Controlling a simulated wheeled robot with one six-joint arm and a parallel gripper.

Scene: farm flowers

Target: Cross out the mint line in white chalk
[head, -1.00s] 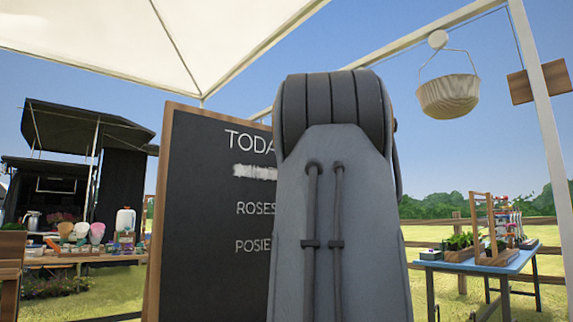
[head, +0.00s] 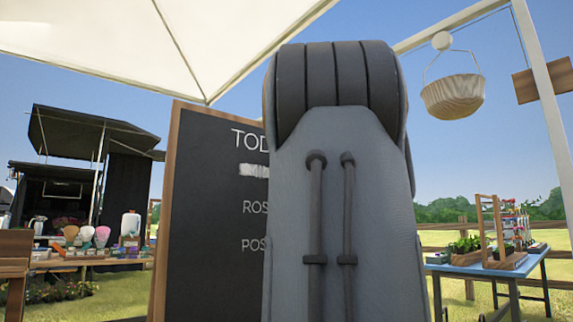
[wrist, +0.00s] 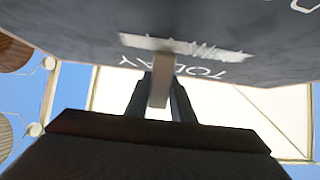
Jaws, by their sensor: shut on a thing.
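The dark chalkboard (head: 205,225) has a wooden frame and white lettering. In the head view its heading starts "TOD", with "ROS" and "POS" lower down. A thick white chalk band (head: 254,171) covers the line under the heading; my arm hides the board's right part. In the wrist view the board (wrist: 275,50) is upside down, and the white band (wrist: 190,47) has letter tops poking out along one edge. My gripper (wrist: 160,77) is shut on a pale chalk stick (wrist: 159,92). The stick's tip overlaps the band; I cannot tell whether it touches.
A hanging basket (head: 453,97) is at the upper right. A blue table (head: 488,270) with plants and a wooden rack stands at right. A flower table (head: 90,262) and dark stall are at left. A white canopy (head: 150,40) is overhead.

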